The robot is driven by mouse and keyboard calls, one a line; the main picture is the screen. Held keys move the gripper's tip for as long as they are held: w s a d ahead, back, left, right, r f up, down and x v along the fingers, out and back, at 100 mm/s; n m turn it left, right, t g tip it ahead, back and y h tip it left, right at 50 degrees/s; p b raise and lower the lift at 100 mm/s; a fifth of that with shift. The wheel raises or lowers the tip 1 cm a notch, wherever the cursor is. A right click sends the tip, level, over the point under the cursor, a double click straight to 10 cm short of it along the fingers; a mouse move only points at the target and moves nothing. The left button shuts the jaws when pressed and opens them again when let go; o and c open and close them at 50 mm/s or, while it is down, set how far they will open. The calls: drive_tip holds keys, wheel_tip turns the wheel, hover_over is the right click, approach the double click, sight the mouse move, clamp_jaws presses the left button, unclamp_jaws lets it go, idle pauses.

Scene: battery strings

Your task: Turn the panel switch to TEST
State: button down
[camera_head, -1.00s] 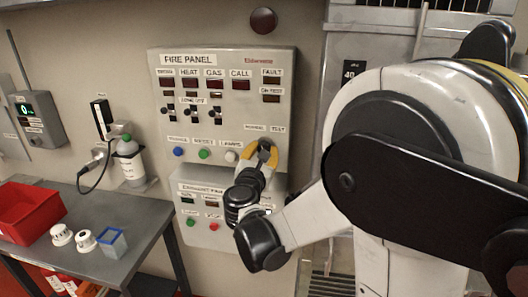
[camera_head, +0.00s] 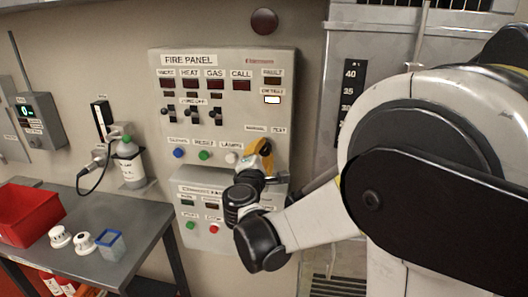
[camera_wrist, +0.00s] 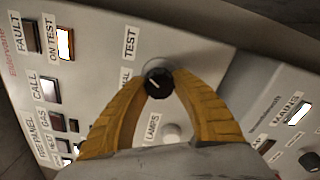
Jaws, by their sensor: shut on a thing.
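The fire panel (camera_head: 222,120) is a pale grey wall box with labelled windows, small toggles and push buttons. Its switch is a round black knob with a white pointer line, seen in the wrist view (camera_wrist: 158,82), below the TEST label (camera_wrist: 131,42). My gripper (camera_head: 265,150), with yellow fingers, reaches the panel's lower right. In the wrist view its fingertips (camera_wrist: 160,78) are shut on the knob from both sides. The ON TEST window (camera_head: 272,100) is lit white; it also shows lit in the wrist view (camera_wrist: 65,43).
A second panel (camera_head: 190,205) with buttons hangs just below. At left, a grey table (camera_head: 150,222) holds a red bin (camera_head: 25,212), two white round devices and a blue-rimmed container (camera_head: 110,243). A bottle (camera_head: 128,165) stands on a wall bracket.

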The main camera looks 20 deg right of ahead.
drive_tip(key=shift+m, duration=1.3)
drive_tip(key=c, duration=1)
unclamp_jaws()
drive_tip(key=v, duration=1.2)
